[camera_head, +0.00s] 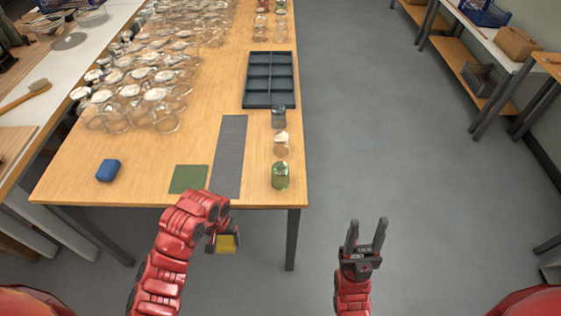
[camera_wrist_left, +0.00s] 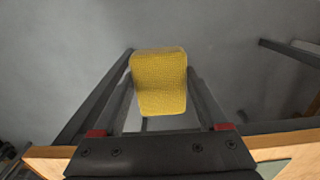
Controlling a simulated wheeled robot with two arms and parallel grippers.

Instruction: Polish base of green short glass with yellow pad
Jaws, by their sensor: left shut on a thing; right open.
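A green short glass (camera_head: 280,176) stands near the front right corner of the wooden table. My left gripper (camera_head: 226,240) is shut on the yellow pad (camera_head: 227,243), in front of the table's front edge and to the left of the glass. The yellow pad also shows between the fingers in the left wrist view (camera_wrist_left: 159,84), with grey floor behind it. My right gripper (camera_head: 366,236) is open and empty, over the floor to the right of the table and apart from the glass.
A clear glass (camera_head: 281,144) and a dark glass (camera_head: 278,117) stand in line behind the green one. A grey strip (camera_head: 230,155), a green mat (camera_head: 188,179) and a blue block (camera_head: 108,170) lie to the left. A dark compartment tray (camera_head: 269,104) and many clear glasses (camera_head: 155,100) are farther back.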

